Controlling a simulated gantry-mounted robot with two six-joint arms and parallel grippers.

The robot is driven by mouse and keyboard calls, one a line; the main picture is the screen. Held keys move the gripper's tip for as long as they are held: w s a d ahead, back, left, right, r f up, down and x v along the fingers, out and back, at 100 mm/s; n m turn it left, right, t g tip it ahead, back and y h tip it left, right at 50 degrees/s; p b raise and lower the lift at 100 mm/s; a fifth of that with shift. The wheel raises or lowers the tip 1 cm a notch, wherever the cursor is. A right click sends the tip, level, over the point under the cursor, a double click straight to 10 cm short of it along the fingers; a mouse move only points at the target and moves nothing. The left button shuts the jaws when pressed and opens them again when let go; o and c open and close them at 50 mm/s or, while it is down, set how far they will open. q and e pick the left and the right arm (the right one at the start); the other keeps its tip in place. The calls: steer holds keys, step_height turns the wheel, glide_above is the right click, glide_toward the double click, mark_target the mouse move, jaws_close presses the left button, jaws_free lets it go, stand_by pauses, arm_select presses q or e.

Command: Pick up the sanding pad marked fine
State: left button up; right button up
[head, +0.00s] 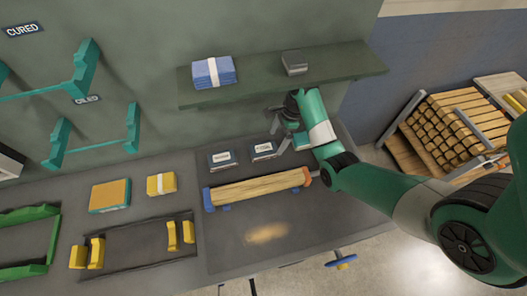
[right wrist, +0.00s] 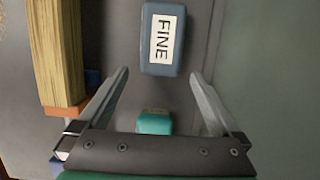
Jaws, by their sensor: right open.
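The sanding pad marked FINE (right wrist: 161,40) is a dark blue-grey block with a white label, lying flat in the right wrist view. In the head view it appears to be the right one of two labelled pads (head: 264,150), behind the wood piece. My right gripper (head: 278,136) is open beside its right end. In the right wrist view the open fingers (right wrist: 159,75) point at the pad, which lies just beyond the tips, with nothing held. The other labelled pad (head: 222,159) lies to the left; its word is too small to read. My left gripper is not in view.
A teal block (right wrist: 155,122) shows between the fingers' bases. A shelf (head: 340,66) above carries a blue stack (head: 213,72) and a grey block (head: 294,63). Yellow packs (head: 161,184) lie to the left.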

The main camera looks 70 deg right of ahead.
mark_target(264, 148)
steer(key=shift+w+a+f+b, duration=0.1)
steer(key=shift+w+a+b, duration=0.15)
steer(key=shift+w+a, duration=0.35)
steer(key=shift+w+a+f+b, duration=0.1)
steer(key=shift+w+a+b, duration=0.2)
steer(key=shift+w, duration=0.35)
steer(key=shift+w+a+f+b, duration=0.2)
steer(key=shift+w+a+f, duration=0.1)
steer(key=shift+f, duration=0.2)
steer(key=shift+w+a+f+b, duration=0.2)
steer(key=shift+w+f, duration=0.05)
steer(key=shift+f, duration=0.55)
steer(key=shift+f, duration=0.2)
steer(key=c, duration=1.4)
